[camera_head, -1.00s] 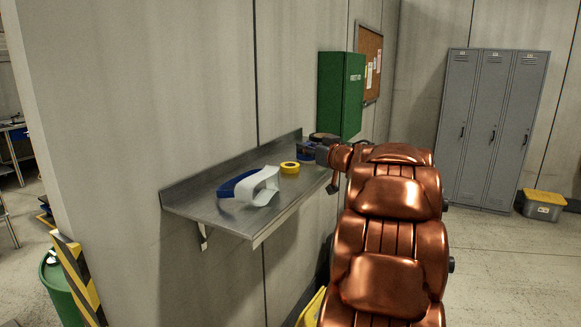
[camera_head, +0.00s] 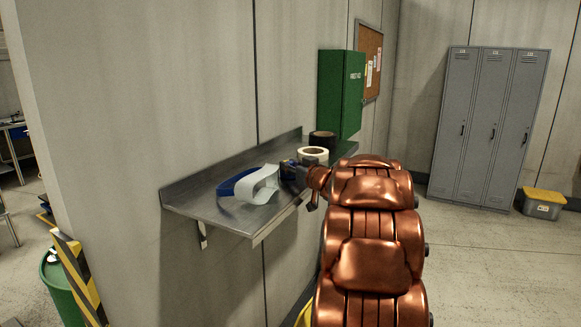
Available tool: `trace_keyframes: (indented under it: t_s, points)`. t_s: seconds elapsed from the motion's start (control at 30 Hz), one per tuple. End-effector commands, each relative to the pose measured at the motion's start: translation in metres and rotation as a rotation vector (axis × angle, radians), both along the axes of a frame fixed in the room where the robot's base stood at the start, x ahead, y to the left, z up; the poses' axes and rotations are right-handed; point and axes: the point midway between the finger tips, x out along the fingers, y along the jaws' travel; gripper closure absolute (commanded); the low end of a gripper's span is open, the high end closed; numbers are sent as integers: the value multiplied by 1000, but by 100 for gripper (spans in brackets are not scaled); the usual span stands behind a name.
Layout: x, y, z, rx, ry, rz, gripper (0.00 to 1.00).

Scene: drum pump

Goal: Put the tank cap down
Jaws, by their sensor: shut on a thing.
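My gripper (camera_head: 293,172) is at the end of my copper-coloured arm, low over the right half of the steel wall shelf (camera_head: 188,205). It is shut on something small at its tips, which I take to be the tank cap. The cap cannot be made out clearly against the dark blue-grey fingers. I cannot tell whether it touches the shelf. The gripper is just right of a white and blue face shield (camera_head: 258,186).
A white tape roll (camera_head: 313,152) and a black roll (camera_head: 322,136) stand on the shelf behind my gripper. A green cabinet (camera_head: 340,95) hangs beyond. Bare shelf shows at the front left. Grey lockers (camera_head: 488,130) stand far right.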

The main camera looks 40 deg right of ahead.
Motion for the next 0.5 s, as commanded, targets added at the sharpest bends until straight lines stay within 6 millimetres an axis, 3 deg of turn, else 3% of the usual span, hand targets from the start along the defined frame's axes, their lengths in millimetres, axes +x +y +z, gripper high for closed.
trace_keyframes:
  t_s: [0.43,0.47,0.5]
  points:
    - [1,0,-4,-1,-2,0,99]
    - [1,0,-3,-1,-2,0,72]
    - [1,0,-3,-2,-2,0,68]
